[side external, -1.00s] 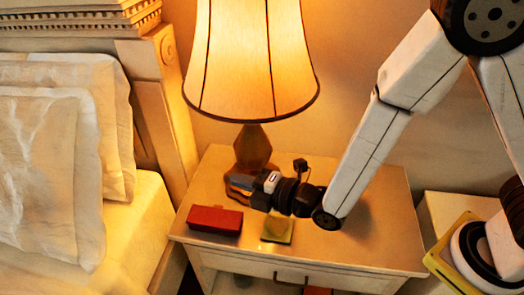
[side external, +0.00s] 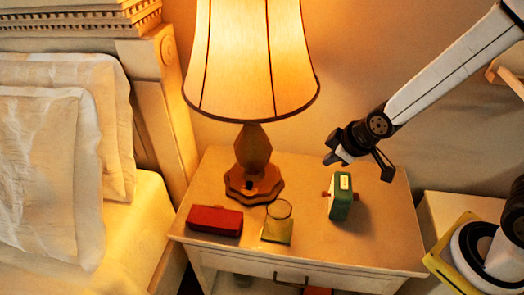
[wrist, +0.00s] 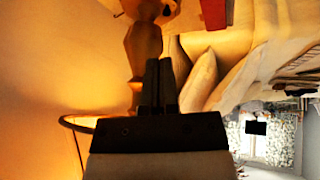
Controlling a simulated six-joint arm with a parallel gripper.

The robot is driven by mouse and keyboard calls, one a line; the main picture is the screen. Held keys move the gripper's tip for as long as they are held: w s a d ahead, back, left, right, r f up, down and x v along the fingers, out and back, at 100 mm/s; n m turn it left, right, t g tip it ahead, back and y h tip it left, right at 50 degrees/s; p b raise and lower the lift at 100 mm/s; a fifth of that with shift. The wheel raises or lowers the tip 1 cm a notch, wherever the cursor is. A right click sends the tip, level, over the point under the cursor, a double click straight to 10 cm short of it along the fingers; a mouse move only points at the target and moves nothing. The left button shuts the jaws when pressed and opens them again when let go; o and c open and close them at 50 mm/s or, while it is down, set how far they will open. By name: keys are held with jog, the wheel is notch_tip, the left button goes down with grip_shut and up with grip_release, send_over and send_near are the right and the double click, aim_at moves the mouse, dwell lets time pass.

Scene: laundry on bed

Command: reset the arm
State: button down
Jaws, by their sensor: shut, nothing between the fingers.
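My gripper (side external: 334,154) is shut and empty. In the side view it is raised above the right part of the nightstand (side external: 388,225), at the end of my white arm, apart from everything on the top. In the wrist view its dark fingers (wrist: 158,85) are together, with the lamp base behind them.
A lit lamp (side external: 252,150) stands at the back of the nightstand. The bed with pillows (side external: 45,175) is at the left.

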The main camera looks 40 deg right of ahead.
jog(key=s+d+m+g+h, duration=0.1)
jog(key=s+d+m+g, duration=0.2)
jog(key=s+d+m, duration=0.2)
jog(key=shift+s+d+r+m, duration=0.2)
jog(key=shift+s+r+m, duration=0.15)
jog(key=shift+s, duration=0.2)
dwell(0.6)
